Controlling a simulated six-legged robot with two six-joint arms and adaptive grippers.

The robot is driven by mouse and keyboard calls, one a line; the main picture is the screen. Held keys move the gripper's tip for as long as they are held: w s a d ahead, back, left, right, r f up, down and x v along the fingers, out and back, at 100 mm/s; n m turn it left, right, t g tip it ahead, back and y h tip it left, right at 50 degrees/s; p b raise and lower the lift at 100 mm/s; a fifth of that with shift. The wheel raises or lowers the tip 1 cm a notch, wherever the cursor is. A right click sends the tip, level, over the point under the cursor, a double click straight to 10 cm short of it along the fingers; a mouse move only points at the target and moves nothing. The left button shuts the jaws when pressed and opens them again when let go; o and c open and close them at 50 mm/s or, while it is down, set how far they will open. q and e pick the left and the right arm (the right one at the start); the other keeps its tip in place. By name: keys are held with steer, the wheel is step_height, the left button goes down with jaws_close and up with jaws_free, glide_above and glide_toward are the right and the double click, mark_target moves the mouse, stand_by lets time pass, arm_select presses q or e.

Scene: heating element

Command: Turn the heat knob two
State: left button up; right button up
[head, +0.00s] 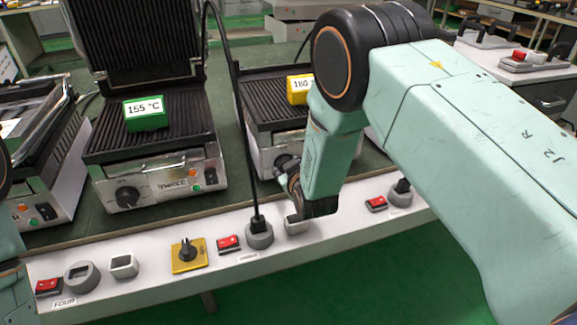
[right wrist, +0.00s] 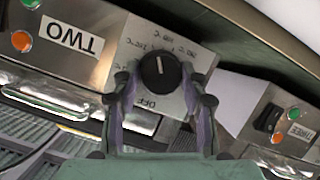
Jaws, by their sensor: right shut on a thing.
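The heat knob two (right wrist: 158,70) is a round black dial on a pale plate with OFF and temperature marks. Its white line points up in the right wrist view, away from OFF. The label TWO (right wrist: 73,38) appears upside down beside it. My right gripper (right wrist: 160,82) has a finger on each side of the knob and is shut on it. In the head view, this right gripper (head: 287,170) is at the front of the middle grill (head: 262,132), and the arm hides the label and most of the knob. My left gripper is not in view.
A left grill (head: 155,180) stands open beside it with a green 155 °C block (head: 146,114). A yellow 180 °C block (head: 299,89) sits on the middle grill. A white strip (head: 215,265) with red switches, sockets and a yellow-plated knob (head: 187,254) runs along the front. A black cable (head: 243,140) stands close by.

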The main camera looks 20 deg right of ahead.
steer(key=shift+n+h, duration=0.3)
steer(key=o, duration=1.2)
steer(key=shift+c, duration=0.2)
steer(key=v, duration=1.2)
